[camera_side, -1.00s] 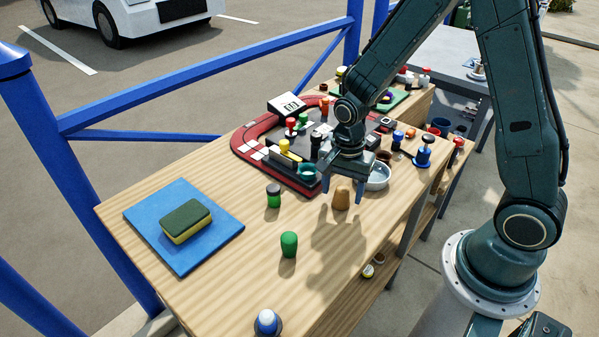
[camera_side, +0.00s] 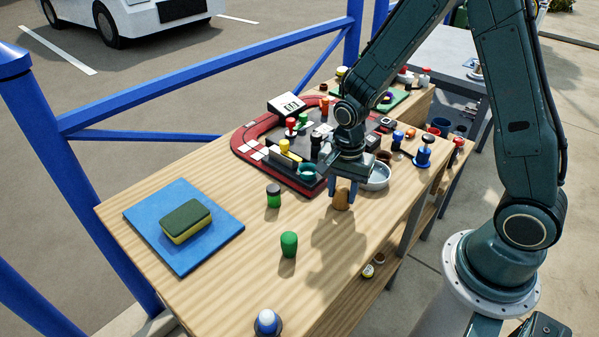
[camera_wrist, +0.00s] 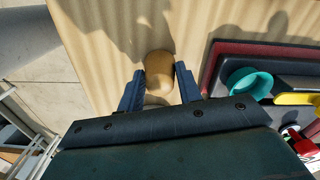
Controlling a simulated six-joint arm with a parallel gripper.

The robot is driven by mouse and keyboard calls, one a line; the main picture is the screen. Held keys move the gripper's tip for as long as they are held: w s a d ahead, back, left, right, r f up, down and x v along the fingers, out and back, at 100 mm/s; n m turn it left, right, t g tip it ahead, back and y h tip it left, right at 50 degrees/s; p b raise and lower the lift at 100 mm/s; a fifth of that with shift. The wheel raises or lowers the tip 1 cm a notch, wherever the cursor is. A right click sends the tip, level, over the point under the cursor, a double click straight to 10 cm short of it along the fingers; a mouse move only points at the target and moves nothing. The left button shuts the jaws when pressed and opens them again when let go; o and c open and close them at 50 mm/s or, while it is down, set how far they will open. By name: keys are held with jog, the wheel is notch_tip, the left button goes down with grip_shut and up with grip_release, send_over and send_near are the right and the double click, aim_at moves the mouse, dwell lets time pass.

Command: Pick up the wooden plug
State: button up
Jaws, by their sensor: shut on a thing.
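The wooden plug (camera_side: 341,201) is a small tan-brown piece standing on the wooden table (camera_side: 215,285). It also shows in the wrist view (camera_wrist: 159,70), between the two blue fingers. My gripper (camera_side: 343,191) points down over it and is shut on it, one finger on each side. The fingers cover part of the plug in the side view. The plug appears to be still at table height.
A green plug (camera_side: 289,245) and a dark green-capped jar (camera_side: 273,195) stand to the left. A metal bowl (camera_side: 377,177) is close at the right. The red-rimmed tray (camera_side: 243,151) with several coloured pieces lies behind. A blue mat (camera_side: 150,236) holds a sponge (camera_side: 186,221).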

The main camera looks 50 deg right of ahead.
aim_at(343, 187)
jog(key=shift+r, duration=0.2)
notch_tip(343, 187, up, 20)
jog(key=shift+f, duration=0.15)
dwell(0.8)
jog(key=shift+d, duration=0.1)
dwell(0.4)
